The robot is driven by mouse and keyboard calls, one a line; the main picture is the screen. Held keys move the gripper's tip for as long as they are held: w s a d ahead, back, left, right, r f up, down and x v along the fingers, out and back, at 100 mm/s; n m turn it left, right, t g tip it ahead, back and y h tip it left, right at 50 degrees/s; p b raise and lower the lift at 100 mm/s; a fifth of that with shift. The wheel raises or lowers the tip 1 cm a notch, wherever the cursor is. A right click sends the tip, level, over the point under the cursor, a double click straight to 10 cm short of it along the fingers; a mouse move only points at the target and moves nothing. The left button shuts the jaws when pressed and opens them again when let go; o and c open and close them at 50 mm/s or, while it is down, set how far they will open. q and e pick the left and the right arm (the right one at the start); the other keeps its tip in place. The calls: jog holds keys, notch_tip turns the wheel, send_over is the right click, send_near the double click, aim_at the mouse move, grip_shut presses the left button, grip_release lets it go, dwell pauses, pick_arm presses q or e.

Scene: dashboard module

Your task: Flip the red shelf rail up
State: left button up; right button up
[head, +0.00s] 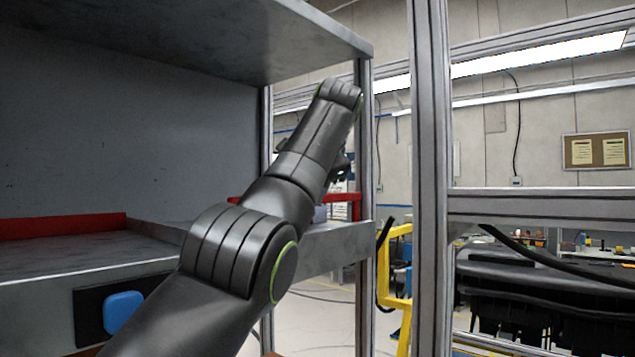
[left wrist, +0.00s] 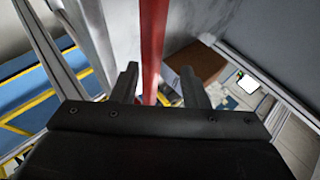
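The red shelf rail (head: 345,197) runs along the edge of the grey lower shelf (head: 330,240), low against it. My left arm crosses in front and hides part of the rail. In the left wrist view the red rail (left wrist: 152,45) stretches away from the camera between the two fingers. My left gripper (left wrist: 159,80) is open, with its fingers apart on either side of the rail; I cannot tell whether they touch it. In the head view, the left gripper (head: 340,170) is mostly hidden behind my arm. My right gripper is not in view.
A grey upper shelf panel (head: 200,35) hangs above the arm. A metal post (head: 430,180) stands to the right. A blue button (head: 123,312) sits on the shelf front. A yellow frame (head: 398,270) stands behind. The shelf space at left is empty.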

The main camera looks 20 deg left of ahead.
pick_arm(q)
jog(key=shift+a+f, duration=0.2)
jog(key=shift+a, duration=0.1)
jog(key=p+v, duration=0.2)
jog(key=v, duration=1.6)
jog(key=shift+d+p, duration=0.2)
jog(key=shift+p, duration=0.15)
jog(key=shift+w, duration=0.15)
jog(key=shift+f, duration=0.1)
